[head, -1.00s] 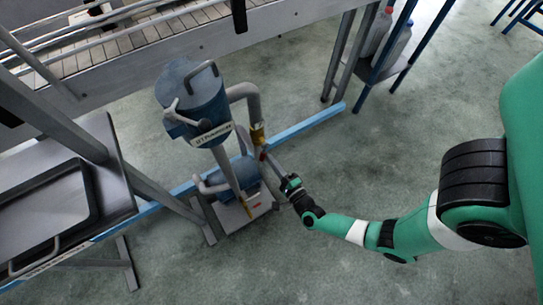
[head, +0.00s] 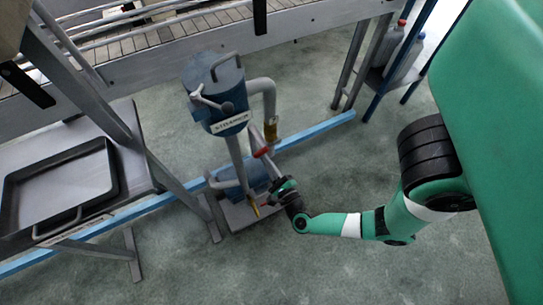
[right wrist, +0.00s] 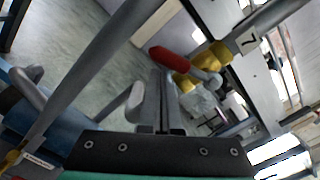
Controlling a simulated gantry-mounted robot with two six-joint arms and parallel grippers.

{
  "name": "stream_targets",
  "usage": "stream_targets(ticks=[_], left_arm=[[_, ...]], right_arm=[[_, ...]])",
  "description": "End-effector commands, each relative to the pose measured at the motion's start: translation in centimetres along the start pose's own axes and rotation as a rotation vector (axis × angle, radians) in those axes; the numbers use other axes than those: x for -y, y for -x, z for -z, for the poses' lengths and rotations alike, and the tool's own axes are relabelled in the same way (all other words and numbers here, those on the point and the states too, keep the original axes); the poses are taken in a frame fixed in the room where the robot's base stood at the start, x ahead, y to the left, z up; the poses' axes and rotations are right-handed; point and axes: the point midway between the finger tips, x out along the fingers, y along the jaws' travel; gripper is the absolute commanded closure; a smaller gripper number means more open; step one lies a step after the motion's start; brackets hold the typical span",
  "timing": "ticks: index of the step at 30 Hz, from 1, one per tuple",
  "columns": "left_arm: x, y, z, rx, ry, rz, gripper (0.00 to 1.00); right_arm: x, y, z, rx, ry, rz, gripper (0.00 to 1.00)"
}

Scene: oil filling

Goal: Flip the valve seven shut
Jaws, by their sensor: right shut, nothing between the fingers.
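Valve seven has a yellow body (right wrist: 212,58) with a "7" tag (right wrist: 248,43) and a red lever handle (right wrist: 170,62). In the head view its yellow body (head: 271,129) sits on the grey pipe right of the blue filter unit, and the red handle (head: 262,152) shows below it. My right gripper (head: 264,158) is shut and empty beside the red handle. In the right wrist view its fingertips (right wrist: 158,78) point at the handle's lower side, very close; whether they touch it I cannot tell. My left gripper is out of view.
A conveyor (head: 150,50) runs behind. A table with a black tray (head: 113,170) is at left. A blue floor beam (head: 318,129) crosses behind. Open floor lies right and front.

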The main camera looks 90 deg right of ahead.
Motion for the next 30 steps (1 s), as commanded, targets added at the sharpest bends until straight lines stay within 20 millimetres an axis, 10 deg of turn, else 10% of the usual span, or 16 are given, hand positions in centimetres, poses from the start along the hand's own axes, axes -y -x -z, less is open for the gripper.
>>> stream_targets(ticks=[30], left_arm=[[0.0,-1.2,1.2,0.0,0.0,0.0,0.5]], right_arm=[[1.2,-0.2,-2.5,0.005,0.008,0.002,1.0]])
